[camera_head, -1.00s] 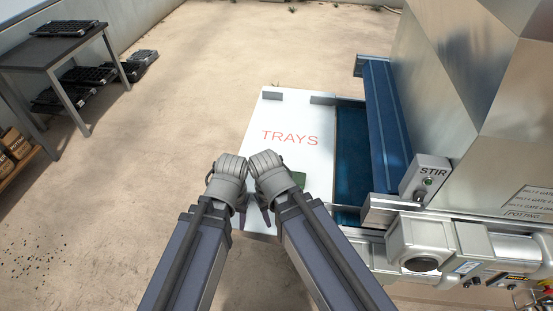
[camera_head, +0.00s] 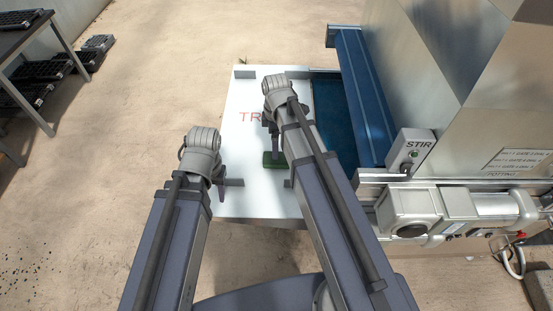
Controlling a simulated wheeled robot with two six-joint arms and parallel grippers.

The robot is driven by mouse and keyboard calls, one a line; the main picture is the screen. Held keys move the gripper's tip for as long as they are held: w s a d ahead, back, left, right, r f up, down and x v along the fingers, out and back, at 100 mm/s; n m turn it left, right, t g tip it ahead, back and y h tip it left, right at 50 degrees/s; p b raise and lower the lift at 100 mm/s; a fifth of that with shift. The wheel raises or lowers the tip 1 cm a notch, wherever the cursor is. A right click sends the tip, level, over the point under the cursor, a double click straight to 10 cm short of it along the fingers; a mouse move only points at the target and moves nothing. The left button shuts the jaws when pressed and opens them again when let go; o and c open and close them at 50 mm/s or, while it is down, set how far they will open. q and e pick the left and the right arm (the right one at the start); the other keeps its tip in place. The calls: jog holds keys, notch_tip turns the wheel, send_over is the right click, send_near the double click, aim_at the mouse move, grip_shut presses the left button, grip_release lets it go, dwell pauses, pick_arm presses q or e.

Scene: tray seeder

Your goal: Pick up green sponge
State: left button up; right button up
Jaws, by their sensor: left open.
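The green sponge (camera_head: 281,162) lies on the white tray table (camera_head: 240,205), near its front right part. My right gripper (camera_head: 273,150) points down at the sponge, and its dark fingers overlap the sponge in the picture. Whether they touch it, and how far apart they are, I cannot tell. My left gripper (camera_head: 220,181) is open and empty at the left edge of the table, to the left of the sponge. Part of the red lettering on the table is hidden by my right arm.
A blue trough (camera_head: 360,100) and a control box marked STIR (camera_head: 411,147) stand to the right of the table. Small grey brackets (camera_head: 245,72) stand up from the table. A dark bench (camera_head: 22,42) with black trays is far left; the floor between is clear.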

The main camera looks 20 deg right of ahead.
pick_arm(q)
jog(key=shift+f+b, duration=4)
jog(key=shift+f, duration=0.05)
pick_arm(e)
jog(key=shift+w+d+f, duration=0.1)
jog(key=shift+d+f, duration=0.05)
jog(key=shift+f, duration=3.85)
pick_arm(q)
jog(key=shift+r, duration=0.1)
pick_arm(e)
jog(key=shift+r, duration=0.1)
jog(key=c, duration=1.3)
jog(key=shift+c, duration=0.2)
pick_arm(q)
notch_tip(320, 180, up, 10)
jog(key=p, duration=1)
pick_arm(e)
notch_tip(320, 180, up, 10)
